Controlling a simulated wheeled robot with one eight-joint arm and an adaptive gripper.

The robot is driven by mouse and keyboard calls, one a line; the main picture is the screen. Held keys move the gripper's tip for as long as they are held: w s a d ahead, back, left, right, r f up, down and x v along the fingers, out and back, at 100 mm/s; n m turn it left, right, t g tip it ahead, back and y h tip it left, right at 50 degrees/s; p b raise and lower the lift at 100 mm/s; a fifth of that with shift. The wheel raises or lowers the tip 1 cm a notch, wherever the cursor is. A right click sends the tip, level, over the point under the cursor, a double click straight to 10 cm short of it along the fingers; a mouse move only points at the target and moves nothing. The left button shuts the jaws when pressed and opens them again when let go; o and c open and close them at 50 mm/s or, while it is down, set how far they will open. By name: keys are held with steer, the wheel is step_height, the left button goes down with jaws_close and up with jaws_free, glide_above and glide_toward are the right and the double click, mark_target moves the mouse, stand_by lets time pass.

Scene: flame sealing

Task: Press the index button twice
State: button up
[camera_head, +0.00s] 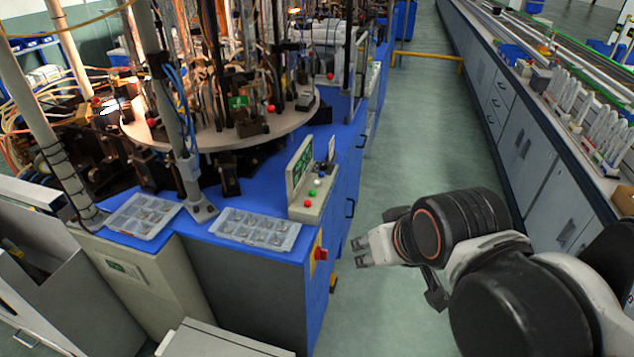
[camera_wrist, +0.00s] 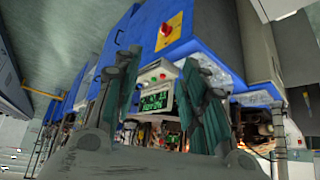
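A small control box (camera_head: 305,186) stands on the blue machine's front right corner. It has a green-lit screen and red (camera_head: 308,204), green (camera_head: 313,193) and white (camera_head: 317,182) buttons. No label tells me which is the index button. My gripper (camera_head: 359,252) is to the right of the box and lower in the picture, over the aisle, apart from it. In the wrist view, which is upside down, the box's screen (camera_wrist: 156,102) and its buttons (camera_wrist: 158,78) show between my two spread fingers (camera_wrist: 165,95). My gripper is open and empty.
A red rotary switch on a yellow plate (camera_head: 320,254) is on the cabinet's side below the box. Clear parts trays (camera_head: 254,231) lie left of the box. The round turntable (camera_head: 230,135) with tubing stands behind. The green aisle floor (camera_head: 420,120) is free; a grey bench (camera_head: 520,130) is at right.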

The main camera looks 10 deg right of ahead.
jaws_close()
stand_by(1.1)
